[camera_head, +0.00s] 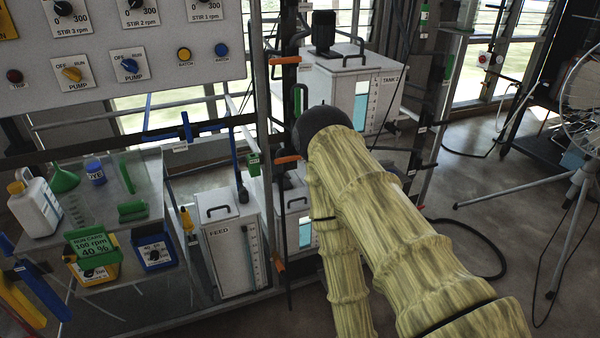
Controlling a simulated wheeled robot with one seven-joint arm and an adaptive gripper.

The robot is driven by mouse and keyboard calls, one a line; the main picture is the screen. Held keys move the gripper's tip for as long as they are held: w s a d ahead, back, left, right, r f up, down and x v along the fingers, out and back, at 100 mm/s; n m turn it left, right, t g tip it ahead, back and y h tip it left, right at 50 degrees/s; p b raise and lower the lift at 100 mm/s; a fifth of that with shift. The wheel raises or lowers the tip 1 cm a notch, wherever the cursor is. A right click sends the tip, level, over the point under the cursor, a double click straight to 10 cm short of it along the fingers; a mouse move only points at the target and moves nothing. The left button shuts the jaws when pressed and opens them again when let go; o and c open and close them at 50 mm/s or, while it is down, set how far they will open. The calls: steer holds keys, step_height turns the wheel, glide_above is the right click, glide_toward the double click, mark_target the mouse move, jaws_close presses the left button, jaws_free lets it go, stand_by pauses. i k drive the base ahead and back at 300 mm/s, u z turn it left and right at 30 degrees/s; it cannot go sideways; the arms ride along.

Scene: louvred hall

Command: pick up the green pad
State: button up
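A small dark-green block (132,211), which looks like the green pad, lies on the grey bench top at the left, in front of a thin upright green piece (126,177). I cannot tell for sure which of the two is the pad. My arm, in a yellowish wrinkled sleeve, reaches up from the lower right to a dark rounded joint at the middle of the picture. It is well to the right of the bench. My gripper does not show; whether it is hidden behind the arm I cannot tell.
The bench (150,180) also holds a white bottle (35,205), a green funnel (62,179) and a blue jar (95,172). Yellow (92,268) and blue (153,250) bins hang at its front. A FEED tank (230,250) and upright posts stand between bench and arm.

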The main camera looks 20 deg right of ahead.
mark_target(132, 210)
steer(key=u, duration=2.15)
steer(key=i, duration=1.35)
steer(key=z, duration=2.1)
